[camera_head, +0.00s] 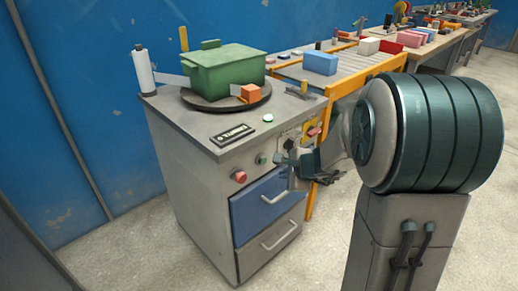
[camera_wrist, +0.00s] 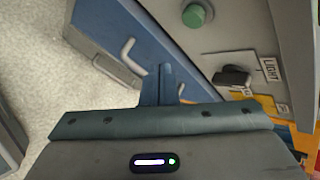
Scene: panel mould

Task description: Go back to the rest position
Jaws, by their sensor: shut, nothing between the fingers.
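My gripper (camera_head: 292,162) is in front of the grey cabinet (camera_head: 205,190), near the right end of its control panel and above the blue drawer's handle. Part of it is hard to make out against my dark arm. In the wrist view my gripper (camera_wrist: 161,75) has its fingers together, with nothing between them. The blue drawer (camera_wrist: 112,42) with its pale handle lies beyond the fingers. A black switch (camera_wrist: 232,76) beside a LIGHT label is to the right of the fingertips. I cannot tell whether the fingers touch the cabinet.
On the cabinet top are a green pot (camera_head: 224,72) on a dark round plate, an orange cube (camera_head: 251,93) and a white cylinder (camera_head: 144,70). An orange-framed conveyor (camera_head: 345,78) with boxes adjoins it behind. Open floor (camera_head: 130,240) lies left of the cabinet.

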